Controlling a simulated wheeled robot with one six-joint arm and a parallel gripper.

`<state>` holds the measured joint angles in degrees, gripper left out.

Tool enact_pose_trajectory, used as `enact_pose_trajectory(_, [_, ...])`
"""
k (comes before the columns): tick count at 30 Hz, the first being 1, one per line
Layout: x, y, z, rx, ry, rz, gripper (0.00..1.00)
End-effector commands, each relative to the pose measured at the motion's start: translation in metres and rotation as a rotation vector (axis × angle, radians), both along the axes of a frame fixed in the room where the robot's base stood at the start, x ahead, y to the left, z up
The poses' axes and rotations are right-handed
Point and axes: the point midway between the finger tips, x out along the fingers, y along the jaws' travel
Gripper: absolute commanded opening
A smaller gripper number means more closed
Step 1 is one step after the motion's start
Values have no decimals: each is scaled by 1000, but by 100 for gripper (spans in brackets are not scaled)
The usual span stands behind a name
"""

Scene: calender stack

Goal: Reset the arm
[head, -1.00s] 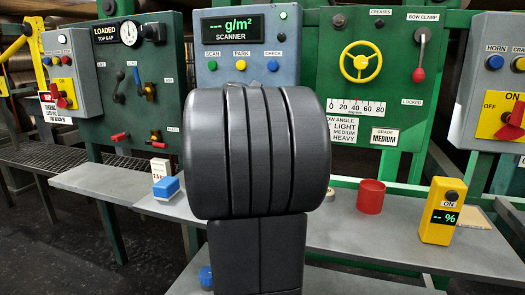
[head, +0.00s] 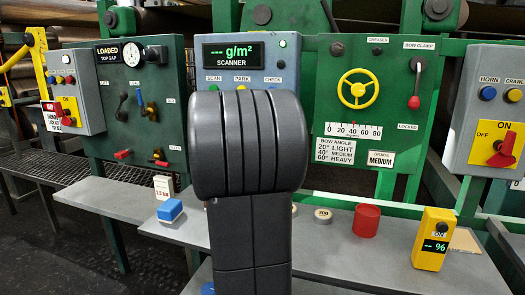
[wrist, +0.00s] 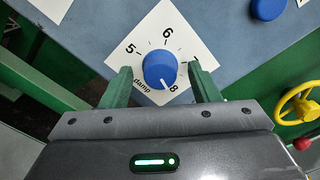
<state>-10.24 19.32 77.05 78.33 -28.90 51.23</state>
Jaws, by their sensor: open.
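My gripper (wrist: 160,69) is open in the wrist view, with one green finger on each side of a blue knob (wrist: 158,72). The knob sits on a white square dial plate (wrist: 178,25) with numbers around it and small lettering, on a blue-grey panel. I cannot tell how far the fingertips are from the plate; no contact with the knob shows. In the head view my dark arm covers the lower part of the scanner panel (head: 292,45), and my gripper is hidden behind it.
A shelf (head: 330,262) below the panels holds a red cup (head: 366,220), a yellow meter (head: 433,238), a blue-and-white block (head: 170,211) and a round weight (head: 323,215). A yellow handwheel (head: 357,89) and red-knobbed lever (head: 414,102) stick out right of the arm.

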Motion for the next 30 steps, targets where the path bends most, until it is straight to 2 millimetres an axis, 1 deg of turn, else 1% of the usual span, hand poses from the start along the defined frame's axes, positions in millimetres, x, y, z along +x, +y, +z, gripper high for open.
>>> enact_pose_trajectory(1, [0, 0, 4, -57, 21, 0, 55])
enact_pose_trajectory(9, [0, 1, 3, -380, 125, 1, 55])
enact_pose_trajectory(15, [0, 1, 1, -546, 178, 1, 55])
enact_pose_trajectory(21, [0, 0, 0, -612, 199, 0, 55])
enact_pose_trajectory(30, [0, 0, -1, -614, 200, 0, 55])
